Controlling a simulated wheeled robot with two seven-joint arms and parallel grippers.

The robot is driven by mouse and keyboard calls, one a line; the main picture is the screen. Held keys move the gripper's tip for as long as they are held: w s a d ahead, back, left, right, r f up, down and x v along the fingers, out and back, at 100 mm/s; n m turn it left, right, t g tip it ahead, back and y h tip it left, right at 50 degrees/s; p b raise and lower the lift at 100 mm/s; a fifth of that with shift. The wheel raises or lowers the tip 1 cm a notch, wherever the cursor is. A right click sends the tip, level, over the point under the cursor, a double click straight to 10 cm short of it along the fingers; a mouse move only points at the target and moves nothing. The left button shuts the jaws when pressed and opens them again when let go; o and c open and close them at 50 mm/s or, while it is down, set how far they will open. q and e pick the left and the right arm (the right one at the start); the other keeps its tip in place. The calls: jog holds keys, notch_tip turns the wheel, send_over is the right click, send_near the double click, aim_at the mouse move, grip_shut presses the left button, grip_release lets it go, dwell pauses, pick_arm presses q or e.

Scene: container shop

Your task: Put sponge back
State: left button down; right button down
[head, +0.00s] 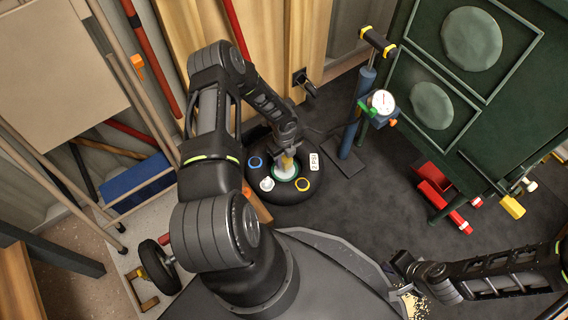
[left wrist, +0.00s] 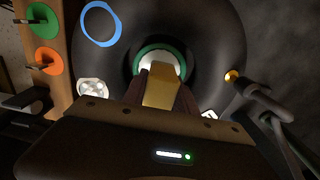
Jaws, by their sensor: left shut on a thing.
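My left gripper (head: 288,158) is shut on the yellow sponge (left wrist: 160,88). Only a small piece of the sponge shows in the head view, under the gripper. The sponge is over a white centre with a green rim (left wrist: 159,56) in the middle of a black tyre-like ring (head: 310,185). I cannot tell whether the sponge touches it. The ring carries a blue circle (left wrist: 101,23), a yellow circle and a white label. My right gripper (head: 398,268) is at the lower right of the head view, far from the sponge; its jaws are too unclear to read.
A blue stand with a dial gauge (head: 382,102) is right of the tyre. A dark green cabinet (head: 490,85) stands at the upper right, with red and yellow items by its foot. Poles and boards lean at the left. Dark floor (head: 400,190) between stand and cabinet is clear.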

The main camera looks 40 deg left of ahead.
pick_arm(q)
jog(key=shift+f+b, duration=0.5)
jog(key=shift+f, duration=1.15)
jog(key=shift+f, duration=0.15)
jog(key=c, duration=1)
grip_release()
jog(key=shift+o, duration=0.2)
jog(key=shift+r, duration=0.55)
notch_tip(320, 180, up, 11)
jog(key=p, duration=0.5)
jog(key=shift+r, duration=0.15)
